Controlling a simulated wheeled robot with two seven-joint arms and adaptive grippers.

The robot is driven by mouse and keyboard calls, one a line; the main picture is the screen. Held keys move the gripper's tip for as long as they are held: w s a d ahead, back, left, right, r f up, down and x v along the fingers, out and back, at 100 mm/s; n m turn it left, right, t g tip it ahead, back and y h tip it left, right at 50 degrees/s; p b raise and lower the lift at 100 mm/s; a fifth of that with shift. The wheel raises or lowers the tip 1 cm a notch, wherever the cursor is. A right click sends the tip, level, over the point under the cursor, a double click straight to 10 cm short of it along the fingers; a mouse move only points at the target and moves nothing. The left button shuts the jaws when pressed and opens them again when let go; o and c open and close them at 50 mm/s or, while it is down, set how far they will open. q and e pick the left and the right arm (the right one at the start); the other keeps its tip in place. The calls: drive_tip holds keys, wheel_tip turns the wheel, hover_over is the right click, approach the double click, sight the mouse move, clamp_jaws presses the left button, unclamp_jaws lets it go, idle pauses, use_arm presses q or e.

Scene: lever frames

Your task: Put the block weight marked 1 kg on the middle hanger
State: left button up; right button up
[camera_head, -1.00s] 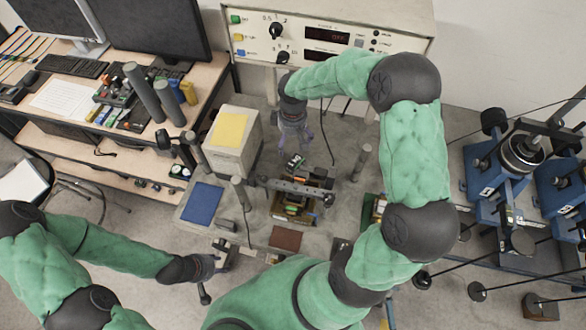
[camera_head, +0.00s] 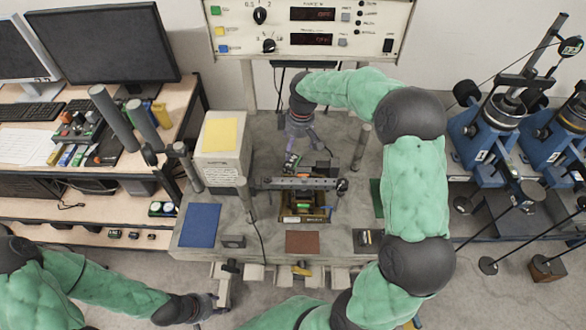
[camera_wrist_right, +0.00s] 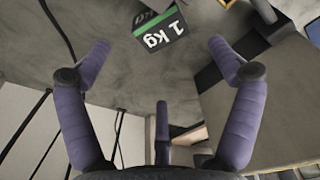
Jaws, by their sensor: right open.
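The block weight marked 1 kg (camera_wrist_right: 160,32) shows in the right wrist view, dark with a green-edged label, the writing upside down. My right gripper (camera_head: 303,145) is open; its purple fingers (camera_wrist_right: 160,62) are spread, with the block beyond their tips and nothing between them. The middle hanger cannot be made out. My left gripper (camera_head: 207,303) is at the bench's front left; its jaws are unclear.
A grey box with a yellow sheet (camera_head: 222,136) and a blue pad (camera_head: 200,226) are left of the lever. A brown pad (camera_head: 302,242) lies in front. Upright posts (camera_head: 361,147) flank the lever. A control panel (camera_head: 310,28) stands above the back.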

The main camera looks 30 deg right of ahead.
sight(293, 160)
drive_tip(key=f, duration=0.4)
drive_tip(key=shift+w+a+f, duration=0.1)
drive_tip(key=shift+w+a, duration=0.1)
drive_tip(key=f+b, duration=0.1)
drive_tip(key=f, duration=0.4)
drive_tip(key=shift+a, duration=0.2)
drive_tip(key=c, duration=1.8)
drive_tip(key=shift+r, duration=0.15)
clamp_jaws()
